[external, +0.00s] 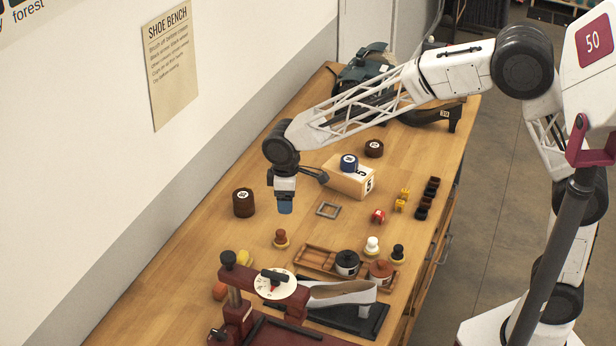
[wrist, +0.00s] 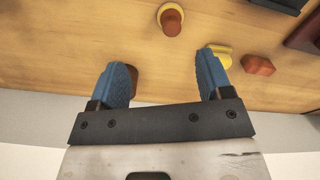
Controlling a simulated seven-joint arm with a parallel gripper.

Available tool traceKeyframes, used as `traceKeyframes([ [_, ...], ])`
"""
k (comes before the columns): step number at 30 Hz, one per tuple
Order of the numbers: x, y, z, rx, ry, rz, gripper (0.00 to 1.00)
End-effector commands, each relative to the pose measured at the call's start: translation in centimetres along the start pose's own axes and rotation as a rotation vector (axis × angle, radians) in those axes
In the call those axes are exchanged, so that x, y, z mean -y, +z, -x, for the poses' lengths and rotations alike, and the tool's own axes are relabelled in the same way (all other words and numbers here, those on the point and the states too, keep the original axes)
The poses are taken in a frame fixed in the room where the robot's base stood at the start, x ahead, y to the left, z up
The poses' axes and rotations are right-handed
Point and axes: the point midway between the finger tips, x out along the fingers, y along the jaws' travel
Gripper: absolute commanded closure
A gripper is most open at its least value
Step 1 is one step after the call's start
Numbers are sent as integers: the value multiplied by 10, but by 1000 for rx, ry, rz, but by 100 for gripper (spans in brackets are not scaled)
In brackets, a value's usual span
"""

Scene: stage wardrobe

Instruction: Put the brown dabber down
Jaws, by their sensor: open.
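The brown dabber (external: 281,238), with a brown knob on a yellowish base, stands upright on the bare wooden bench top, beside the wooden tray (external: 303,262). The same dabber (wrist: 171,18) shows at the top of the wrist view, apart from my fingers. My gripper (external: 285,207) hangs above the bench behind the dabber, blue fingers pointing down. In the wrist view my gripper (wrist: 164,75) has its fingers spread wide with nothing held between them.
A dark brown tin (external: 243,202) stands near the wall. Yellow (external: 245,257) and orange-brown (external: 219,290) pieces lie by the red press (external: 238,312). White (external: 372,245) and black (external: 398,252) dabbers stand right of the tray. A grey square frame (external: 328,210) lies right of my gripper.

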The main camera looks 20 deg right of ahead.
Motion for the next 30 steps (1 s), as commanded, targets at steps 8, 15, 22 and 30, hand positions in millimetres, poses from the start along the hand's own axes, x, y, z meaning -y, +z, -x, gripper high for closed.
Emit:
traceKeyframes([
  [8,-53,74,48,-34,14,-138,28],
  [15,-95,165,84,-61,28,-294,28],
  [22,-119,254,109,-84,42,-446,28],
  [30,-127,357,130,-113,63,-621,28],
])
